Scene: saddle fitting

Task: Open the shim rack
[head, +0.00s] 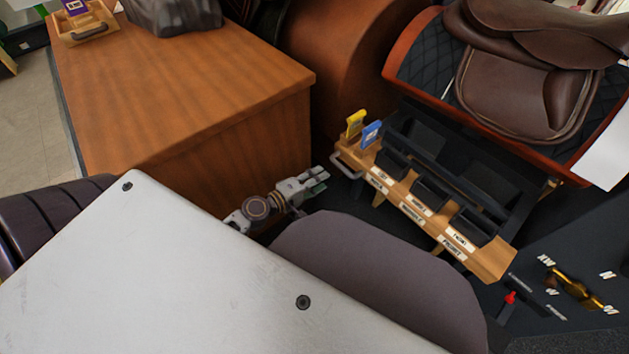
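The shim rack (490,262) is a long wooden piece with white labels along its front and several dark compartments behind them. A pale metal handle (344,168) sticks out at its left end. A blue shim-like card (372,134) and a yellow one (355,121) stand upright at that end. My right gripper is not in view.
A wooden cabinet (190,85) stands close behind my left gripper, with a small tray (84,36) on top. A brown saddle (520,85) rests on a stand behind the rack. A dark board (565,255) with a brass-coloured piece (577,289) and a red-tipped item (510,298) lies at right.

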